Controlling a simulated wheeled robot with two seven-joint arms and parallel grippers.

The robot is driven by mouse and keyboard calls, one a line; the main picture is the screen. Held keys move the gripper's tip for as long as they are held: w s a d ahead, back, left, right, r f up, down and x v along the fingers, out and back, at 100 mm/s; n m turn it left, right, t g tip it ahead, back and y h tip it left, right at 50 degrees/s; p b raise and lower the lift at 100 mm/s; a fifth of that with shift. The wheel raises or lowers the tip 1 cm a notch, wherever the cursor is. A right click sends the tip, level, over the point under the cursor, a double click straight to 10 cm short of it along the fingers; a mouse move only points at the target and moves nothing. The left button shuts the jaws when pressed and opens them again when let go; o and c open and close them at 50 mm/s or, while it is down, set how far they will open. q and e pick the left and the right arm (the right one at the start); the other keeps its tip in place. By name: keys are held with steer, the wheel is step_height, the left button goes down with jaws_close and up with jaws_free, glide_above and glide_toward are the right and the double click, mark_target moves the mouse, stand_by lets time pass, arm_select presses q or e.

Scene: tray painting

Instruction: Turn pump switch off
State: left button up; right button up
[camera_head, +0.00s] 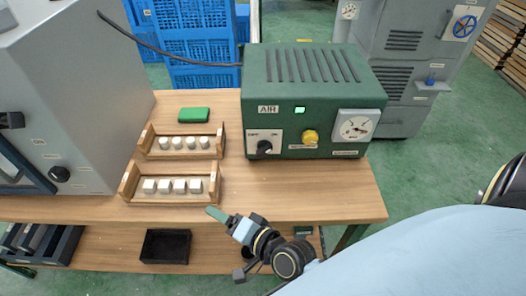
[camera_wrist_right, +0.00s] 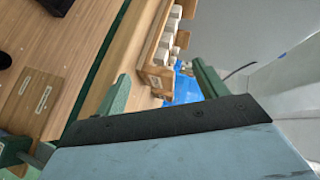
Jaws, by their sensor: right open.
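The green pump box (camera_head: 310,85) stands at the back right of the wooden table, with an "AIR" label and a lit green lamp (camera_head: 299,110). Its black rotary switch (camera_head: 264,147) sits on a white plate at the lower left of its front face. My right gripper (camera_head: 217,214) is at the table's front edge, to the left of the switch and nearer to me, apart from the pump. In the wrist view its two green fingers (camera_wrist_right: 165,90) are spread with nothing between them. The pump is not seen in the wrist view. My left gripper is not in view.
Two wooden racks (camera_head: 130,182) with white blocks stand left of the pump; one shows in the wrist view (camera_wrist_right: 152,78). A yellow knob (camera_head: 311,136) and a gauge (camera_head: 357,126) flank the switch's right. A grey cabinet (camera_head: 75,95) fills the left. Table before the pump is clear.

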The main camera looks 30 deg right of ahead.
step_height(320, 180, up, 2)
steer(key=w+d+m+t+h, duration=0.1)
steer(key=w+m+t+h, duration=0.1)
steer(key=m, duration=0.3)
steer(key=m+h, duration=1.2)
steer(key=m, duration=0.6)
glide_toward(263, 153)
steer(key=shift+g+h, duration=0.3)
steer(key=p+x, duration=0.1)
steer(key=x, duration=0.8)
steer(key=shift+w+r, duration=0.2)
steer(key=shift+w, duration=0.2)
steer(key=shift+a, duration=0.1)
steer(key=c, duration=1)
